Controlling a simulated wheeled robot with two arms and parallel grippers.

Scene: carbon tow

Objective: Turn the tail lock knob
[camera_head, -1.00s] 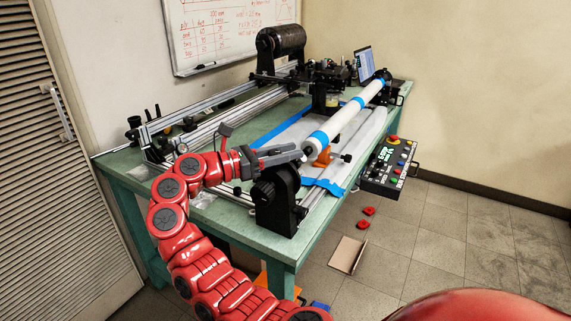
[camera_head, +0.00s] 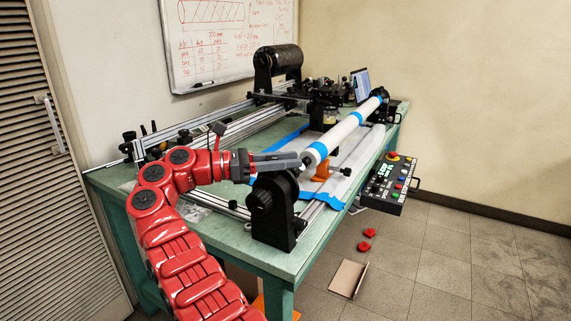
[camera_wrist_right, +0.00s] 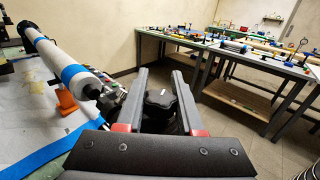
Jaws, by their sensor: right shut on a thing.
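My right gripper (camera_head: 294,160) comes in from the left over the top of the black tailstock (camera_head: 272,207), at the near end of the table. In the right wrist view the two grey fingers (camera_wrist_right: 164,76) stand on either side of a black lobed knob (camera_wrist_right: 160,98), and the gripper is shut on it. In the head view the fingers hide this knob. A round ribbed black part (camera_head: 260,200) sits on the tailstock's near side. The white tube with blue bands (camera_head: 340,133) runs from the tailstock to the far end. My left gripper is out of view.
The green table (camera_head: 225,232) carries rails and a dark spool (camera_head: 278,62) at the back. A control box with coloured buttons (camera_head: 390,180) hangs at its right edge. An orange support (camera_head: 322,170) stands under the tube. Other workbenches (camera_wrist_right: 260,68) stand beyond the gripper.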

